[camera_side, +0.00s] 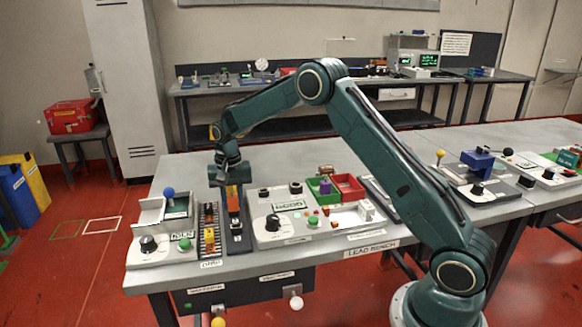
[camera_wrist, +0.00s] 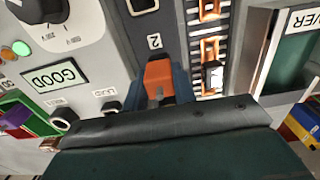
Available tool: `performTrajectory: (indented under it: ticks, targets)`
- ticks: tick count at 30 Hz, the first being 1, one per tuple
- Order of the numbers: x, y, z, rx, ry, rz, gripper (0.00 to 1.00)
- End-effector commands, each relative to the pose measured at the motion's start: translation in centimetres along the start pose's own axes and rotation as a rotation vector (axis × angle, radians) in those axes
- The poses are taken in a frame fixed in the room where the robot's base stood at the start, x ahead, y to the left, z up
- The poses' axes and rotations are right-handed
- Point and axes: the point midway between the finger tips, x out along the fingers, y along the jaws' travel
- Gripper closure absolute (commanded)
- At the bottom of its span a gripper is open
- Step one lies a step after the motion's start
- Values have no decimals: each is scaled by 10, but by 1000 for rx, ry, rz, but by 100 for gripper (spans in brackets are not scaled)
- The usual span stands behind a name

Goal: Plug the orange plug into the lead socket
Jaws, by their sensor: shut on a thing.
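The orange plug (camera_wrist: 158,74) is between the blue fingers of my gripper (camera_wrist: 160,92) in the wrist view. In the side view my gripper (camera_side: 231,180) points down, with the orange plug (camera_side: 233,196) below it, over the far end of a dark strip (camera_side: 237,243). I cannot tell whether the plug's lower end touches the strip. The tester (camera_side: 290,232) to the right shows GOOD on its display. Two dark sockets on it, one (camera_wrist: 63,118) and another (camera_wrist: 111,106), have small labels that are hard to read; they are apart from the plug. The plug's tip is hidden.
A rack of small orange and dark parts (camera_side: 209,243) stands close left of the strip. Beyond it is a box with a blue-topped lever (camera_side: 168,192). Green (camera_side: 322,189) and red (camera_side: 348,187) bins stand behind the tester. The bench front edge is clear.

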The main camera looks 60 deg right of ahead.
Motion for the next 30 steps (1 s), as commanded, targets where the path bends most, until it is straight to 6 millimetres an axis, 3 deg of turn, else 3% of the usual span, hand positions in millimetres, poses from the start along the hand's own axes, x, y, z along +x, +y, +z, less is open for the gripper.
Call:
performTrajectory:
  ticks: [30]
  targets:
    - [-18, 0, 0, 0, 1, -1, 100]
